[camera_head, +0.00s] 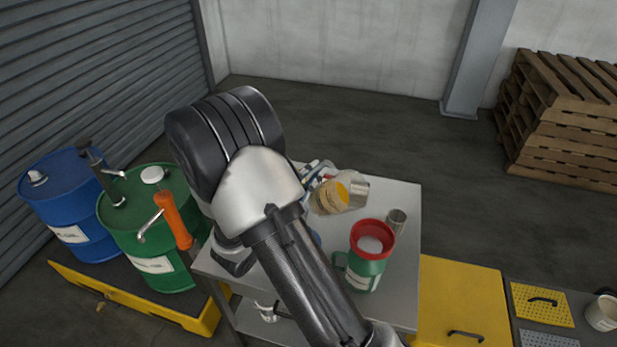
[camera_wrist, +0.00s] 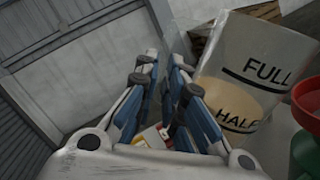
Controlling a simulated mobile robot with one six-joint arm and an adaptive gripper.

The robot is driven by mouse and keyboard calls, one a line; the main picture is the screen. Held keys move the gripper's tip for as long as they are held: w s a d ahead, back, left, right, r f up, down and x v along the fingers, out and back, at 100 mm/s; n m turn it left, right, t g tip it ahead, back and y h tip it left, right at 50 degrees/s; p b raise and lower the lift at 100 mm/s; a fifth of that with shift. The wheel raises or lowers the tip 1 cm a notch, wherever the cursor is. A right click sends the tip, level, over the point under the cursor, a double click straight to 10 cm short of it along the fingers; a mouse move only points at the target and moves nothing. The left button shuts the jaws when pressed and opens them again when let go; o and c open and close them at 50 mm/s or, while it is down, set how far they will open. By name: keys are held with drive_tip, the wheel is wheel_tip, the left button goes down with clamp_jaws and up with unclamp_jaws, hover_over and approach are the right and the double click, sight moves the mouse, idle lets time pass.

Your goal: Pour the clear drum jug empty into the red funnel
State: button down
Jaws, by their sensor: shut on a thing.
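The clear drum jug (camera_wrist: 248,85) has FULL and HALF marks and holds yellowish liquid up to near the HALF mark. It leans in the wrist view and also shows in the head view (camera_head: 329,205). My gripper (camera_wrist: 163,65) is shut on the jug, at its left side in the wrist view. The handle is not clear to see. In the head view my gripper (camera_head: 318,174) is partly hidden behind my arm. The red funnel (camera_head: 373,231) sits in the top of a green jug (camera_head: 366,270), nearer the camera than the clear jug. The funnel shows at the wrist view's right edge (camera_wrist: 308,97).
A metal cup (camera_head: 397,221) stands right of the funnel on the grey table (camera_head: 405,195). Blue (camera_head: 65,200) and green (camera_head: 150,225) drums with pumps stand at left. A yellow cabinet (camera_head: 460,300) is at right, and pallets (camera_head: 570,125) stand at the back right.

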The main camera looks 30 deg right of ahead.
sight(335, 180)
drive_tip(key=shift+s+d+r+m+g+h+b, duration=0.15)
drive_tip(key=shift+s+r+m+b, duration=0.1)
drive_tip(key=shift+s+m+b, duration=0.4)
drive_tip(key=shift+s+d+r+m+g+h+b, duration=0.1)
drive_tip(key=shift+s+r+m+g+h+b, duration=0.15)
drive_tip(key=shift+m+b, duration=0.55)
drive_tip(key=shift+s+d+r+m+b, duration=0.1)
drive_tip(key=shift+s+r+m+b, duration=0.25)
drive_tip(key=shift+s+r+m, duration=0.95)
drive_tip(key=shift+s+d+r+m+g+h, duration=0.2)
drive_tip(key=shift+s+r+m+g, duration=0.15)
drive_tip(key=shift+s+r+m, duration=0.55)
drive_tip(key=shift+s+d+r+m+g+h, duration=0.15)
drive_tip(key=shift+s+r+m+g, duration=0.35)
drive_tip(key=shift+m, duration=0.75)
drive_tip(key=s+d+r+m+g, duration=0.1)
drive_tip(key=s+r+m, duration=0.2)
drive_tip(key=s+m, duration=0.3)
drive_tip(key=shift+r, duration=0.15)
drive_tip(key=shift+g, duration=0.25)
idle(1.2)
